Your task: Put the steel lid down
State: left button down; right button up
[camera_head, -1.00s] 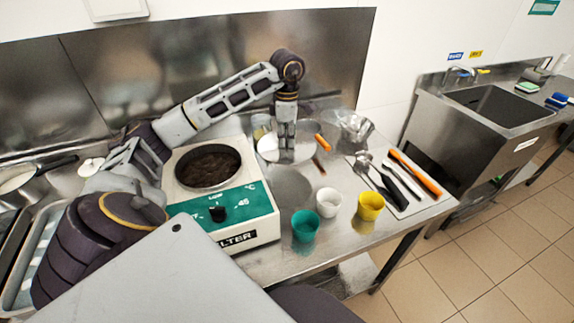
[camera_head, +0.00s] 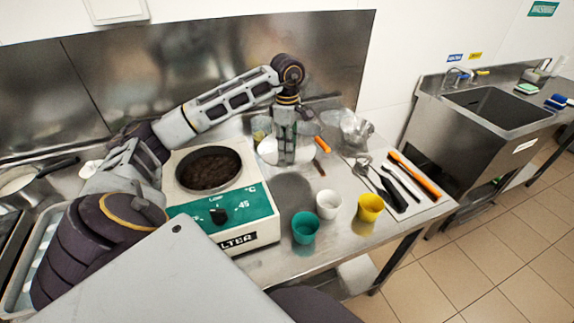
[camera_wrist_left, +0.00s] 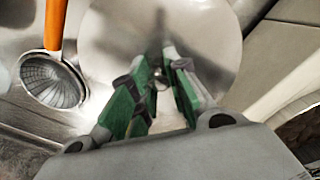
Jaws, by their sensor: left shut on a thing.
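The steel lid (camera_head: 268,152) is a round shiny disc at the back of the steel table, to the right of the batch freezer. In the left wrist view the lid (camera_wrist_left: 115,35) fills the upper middle, with its small knob between the green finger pads. My left gripper (camera_head: 286,160) points down over the lid and is shut on its knob. It also shows in the left wrist view (camera_wrist_left: 160,80). The gripper hides part of the lid in the head view. I cannot tell whether the lid touches the table. My right gripper is not in view.
The freezer with dark contents (camera_head: 208,168) in its round opening stands left of the lid. A green cup (camera_head: 305,228), a white cup (camera_head: 328,204) and a yellow cup (camera_head: 370,208) stand in front. An orange-handled strainer (camera_wrist_left: 52,82) lies close beside the lid. Utensils (camera_head: 390,185) lie to the right.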

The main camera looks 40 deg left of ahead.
aim_at(287, 171)
pick_arm(q)
jog(key=shift+f, duration=0.45)
notch_tip(287, 171, down, 4)
jog(key=shift+r, duration=0.1)
jog(key=shift+f, duration=2.5)
